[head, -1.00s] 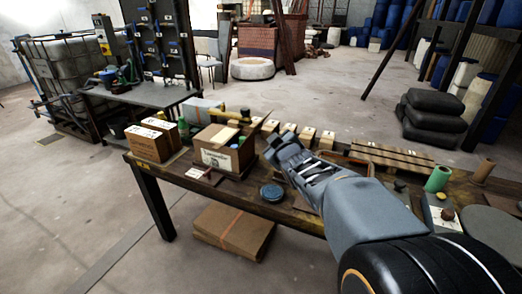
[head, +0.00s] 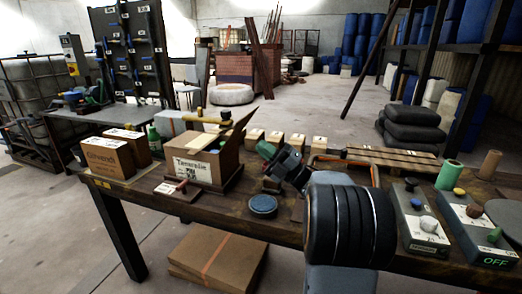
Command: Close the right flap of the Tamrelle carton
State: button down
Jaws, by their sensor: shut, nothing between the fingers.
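The Tamrelle carton (head: 192,172) is a brown box with a white label, standing on the long wooden table. Its right flap (head: 240,127) stands up, tilted outward to the right. Other flaps look folded over the top, though the far side is hard to make out. My gripper (head: 266,151) is just right of the carton and the raised flap, pointing up and left toward them. A small gap of picture shows between them; I cannot tell the depth. The gripper is shut and empty, its fingertips small and dark in the head view.
Two closed cartons, the front one labelled Ghivandi (head: 108,157), stand left. A red-handled stamp (head: 178,190) and a round dark-blue tin (head: 263,205) lie in front. Several small wooden blocks (head: 290,140) line the back. Control boxes (head: 420,222) fill the right end.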

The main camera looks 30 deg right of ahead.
aim_at(237, 126)
jog(key=x, duration=0.7)
jog(key=shift+w+r, duration=0.1)
jog(key=shift+r, duration=0.05)
